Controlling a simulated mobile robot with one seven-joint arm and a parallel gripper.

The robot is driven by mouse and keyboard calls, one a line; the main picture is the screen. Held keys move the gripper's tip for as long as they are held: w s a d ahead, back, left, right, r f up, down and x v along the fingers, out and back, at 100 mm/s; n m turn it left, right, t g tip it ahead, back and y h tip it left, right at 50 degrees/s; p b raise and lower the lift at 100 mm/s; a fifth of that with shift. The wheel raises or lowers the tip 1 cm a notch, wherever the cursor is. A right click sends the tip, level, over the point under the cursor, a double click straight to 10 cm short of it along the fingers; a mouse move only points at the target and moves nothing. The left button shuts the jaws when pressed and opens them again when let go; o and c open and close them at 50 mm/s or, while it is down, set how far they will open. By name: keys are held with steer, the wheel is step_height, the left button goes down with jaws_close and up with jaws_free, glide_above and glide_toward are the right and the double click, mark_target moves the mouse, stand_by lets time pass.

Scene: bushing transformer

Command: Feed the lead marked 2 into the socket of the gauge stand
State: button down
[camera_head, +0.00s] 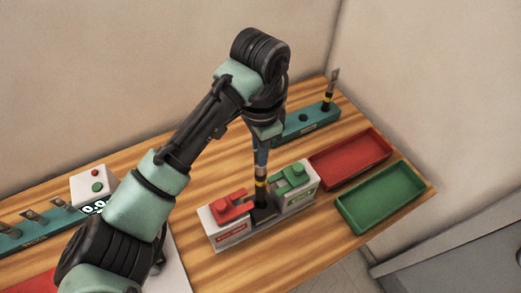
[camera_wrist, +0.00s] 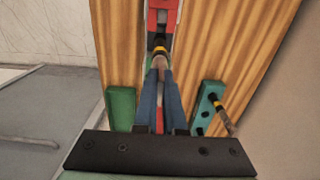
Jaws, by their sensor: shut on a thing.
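My gripper (camera_head: 261,165) is shut on a lead (camera_head: 261,184), dark with a yellow band and a metallic upper part. The lead hangs upright, its black lower end between the red and green blocks of a grey stand (camera_head: 232,239), which I take to be the gauge stand. Whether the lead's tip is inside a socket or just above it cannot be told. In the wrist view, the blue fingers (camera_wrist: 160,98) close on the lead (camera_wrist: 160,47), with the stand's red block (camera_wrist: 164,14) beyond. No number is readable on the lead, and the socket is hidden.
A teal rack (camera_head: 306,122) with another upright lead (camera_head: 329,95) stands at the back. A red tray (camera_head: 350,158) and green tray (camera_head: 382,197) lie right. A white button box (camera_head: 93,185) and a second teal rack (camera_head: 33,233) with several leads are left, partly behind my arm.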

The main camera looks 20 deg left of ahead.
mark_target(261, 176)
steer(key=shift+s+r, duration=0.1)
steer(key=shift+r, duration=0.1)
steer(key=shift+f+b, duration=2.5)
steer(key=shift+f, duration=2.15)
steer(key=c, duration=0.9)
jaws_free()
step_height(261, 176, up, 12)
steer(key=shift+f, duration=0.1)
steer(key=shift+r, duration=0.55)
